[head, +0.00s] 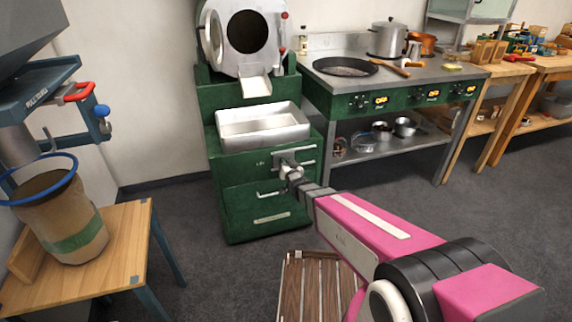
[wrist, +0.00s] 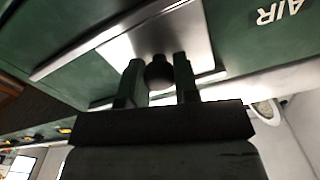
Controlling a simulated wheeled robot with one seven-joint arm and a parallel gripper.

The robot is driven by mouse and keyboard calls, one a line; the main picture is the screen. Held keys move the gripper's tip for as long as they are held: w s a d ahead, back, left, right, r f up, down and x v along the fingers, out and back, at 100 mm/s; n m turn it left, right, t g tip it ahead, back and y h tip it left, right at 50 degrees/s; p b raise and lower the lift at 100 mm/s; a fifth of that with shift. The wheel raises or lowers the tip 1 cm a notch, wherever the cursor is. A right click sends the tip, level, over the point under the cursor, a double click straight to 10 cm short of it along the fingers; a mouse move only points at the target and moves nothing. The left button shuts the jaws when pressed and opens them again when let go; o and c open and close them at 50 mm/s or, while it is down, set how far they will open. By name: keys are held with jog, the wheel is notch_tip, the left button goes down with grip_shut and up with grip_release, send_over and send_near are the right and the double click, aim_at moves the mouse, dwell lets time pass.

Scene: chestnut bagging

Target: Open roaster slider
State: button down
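The green roaster (head: 265,190) stands against the back wall, with a round drum, a chute and a pale tray on it. A metal slider plate (head: 308,153) sits on its front below the tray; in the wrist view, the bright plate (wrist: 200,35) lies ahead of my fingers. My gripper (head: 286,165) is at this plate. In the wrist view, a dark round knob (wrist: 159,73) fills the narrow gap between my two fingers, which appear shut on it. In the head view, my gripper hides the knob and part of the plate.
A stove bench (head: 385,90) with pots stands just right of the roaster. A wooden table (head: 125,245) with a sack (head: 75,225) is at the left. A slatted wooden thing (head: 310,290) is at the bottom, beside my arm. Grey floor is clear between.

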jog(key=w+d, duration=0.1)
jog(key=d, duration=0.1)
jog(key=w+d, duration=0.1)
jog(key=d, duration=0.2)
jog(key=w+d, duration=0.1)
jog(key=d, duration=0.2)
jog(key=shift+w, duration=0.25)
jog(key=c, duration=0.9)
grip_release()
jog(key=shift+o, duration=0.2)
jog(key=shift+s, duration=0.15)
send_near(302, 155)
jog(key=v, duration=0.4)
jog(key=shift+s+a, duration=0.15)
jog(key=shift+s, duration=0.1)
